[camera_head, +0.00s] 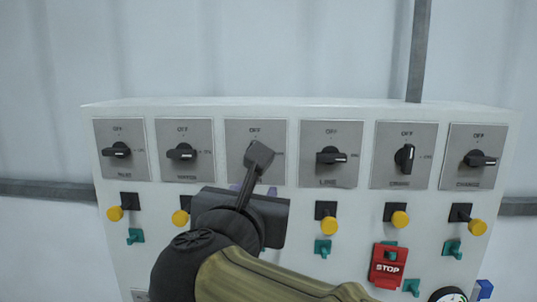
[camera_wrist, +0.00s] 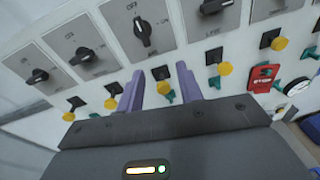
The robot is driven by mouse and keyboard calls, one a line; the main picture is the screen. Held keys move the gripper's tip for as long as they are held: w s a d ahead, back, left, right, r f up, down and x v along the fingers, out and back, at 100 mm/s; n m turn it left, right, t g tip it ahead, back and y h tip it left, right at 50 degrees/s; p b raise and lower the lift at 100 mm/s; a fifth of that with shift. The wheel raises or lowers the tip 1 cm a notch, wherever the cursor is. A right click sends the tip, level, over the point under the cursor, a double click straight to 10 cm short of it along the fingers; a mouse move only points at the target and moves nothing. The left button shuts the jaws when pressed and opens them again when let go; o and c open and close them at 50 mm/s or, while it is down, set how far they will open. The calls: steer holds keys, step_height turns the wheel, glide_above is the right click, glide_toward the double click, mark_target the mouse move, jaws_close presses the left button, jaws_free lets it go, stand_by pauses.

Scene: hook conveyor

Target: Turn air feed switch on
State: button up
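A row of grey switch plates with black rotary knobs runs along the white panel (camera_head: 285,112); I cannot read "air feed" on any of them. The third plate from the left (camera_head: 238,136) is mostly hidden behind my arm in the head view. In the wrist view its knob (camera_wrist: 142,33) shows, its handle pointing toward the OFF mark, unlike the sideways knobs to its left. My gripper (camera_wrist: 159,68) has two purple fingers, spread apart with nothing between them, below that knob. In the head view my gripper (camera_head: 240,187) is mostly hidden by its own body.
Yellow buttons (camera_head: 329,226) and teal toggles (camera_head: 322,247) sit below the plates. A red STOP box (camera_head: 387,265) and a round gauge (camera_head: 448,296) are at the lower right. The fifth knob (camera_head: 404,157) is upright; the other visible knobs lie sideways.

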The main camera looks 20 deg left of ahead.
steer(key=shift+n+t+y, duration=0.6)
steer(key=shift+n+y, duration=0.1)
steer(key=shift+n, duration=0.2)
steer(key=r, duration=0.1)
steer(key=s+a+r, duration=0.1)
steer(key=s+r, duration=0.1)
steer(key=shift+s+a+r, duration=0.2)
steer(key=shift+a+r, duration=0.05)
steer(key=shift+r, duration=0.1)
steer(key=p+x, duration=0.5)
steer(key=x, duration=1.2)
steer(key=shift+w+p, duration=0.2)
steer(key=shift+p, duration=0.2)
steer(key=shift+f, duration=0.1)
steer(key=shift+c, duration=0.3)
jaws_close()
